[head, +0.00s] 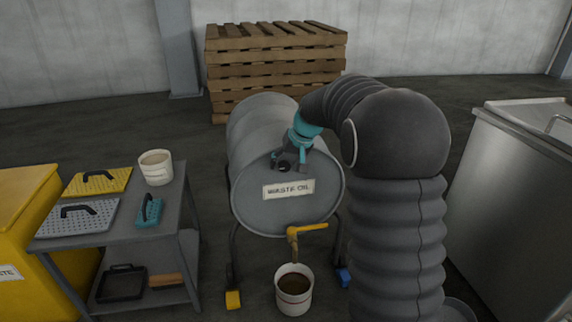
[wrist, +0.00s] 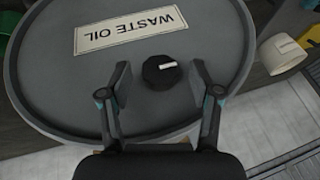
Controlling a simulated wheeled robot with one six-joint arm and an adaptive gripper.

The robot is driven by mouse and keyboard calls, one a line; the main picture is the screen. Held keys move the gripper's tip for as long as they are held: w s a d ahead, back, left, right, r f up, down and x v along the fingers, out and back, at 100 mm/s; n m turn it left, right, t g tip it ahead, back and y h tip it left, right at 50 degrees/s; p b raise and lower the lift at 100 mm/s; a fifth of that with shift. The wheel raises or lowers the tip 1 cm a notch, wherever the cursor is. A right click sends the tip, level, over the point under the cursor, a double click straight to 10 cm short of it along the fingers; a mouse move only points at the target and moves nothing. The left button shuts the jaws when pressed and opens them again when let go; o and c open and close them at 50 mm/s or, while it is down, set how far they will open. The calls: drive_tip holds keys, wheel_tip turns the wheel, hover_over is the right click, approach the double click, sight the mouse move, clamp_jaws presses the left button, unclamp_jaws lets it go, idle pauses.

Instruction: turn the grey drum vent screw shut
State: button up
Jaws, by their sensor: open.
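The grey drum (head: 262,207) lies on its side with its round end facing me and a WASTE OIL label (head: 289,189) on it. The vent screw (wrist: 161,72) is a dark round knob with a white mark on the drum's end; the label (wrist: 128,30) appears upside down beside it in the wrist view. My gripper (head: 288,162) is at the upper part of the drum end and partly hides the screw in the head view. In the wrist view my gripper (wrist: 160,70) is open, one finger on each side of the screw, with gaps on both sides.
Below the drum's yellow tap (head: 308,228) stands a bucket (head: 293,291) holding brown liquid. A grey cart (head: 176,187) with pads and a white tub (head: 155,167) stands left. A metal tank (head: 510,200) stands right. Stacked pallets (head: 275,62) are behind.

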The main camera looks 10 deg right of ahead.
drive_tip(key=c, duration=1.1)
drive_tip(key=shift+c, duration=0.2)
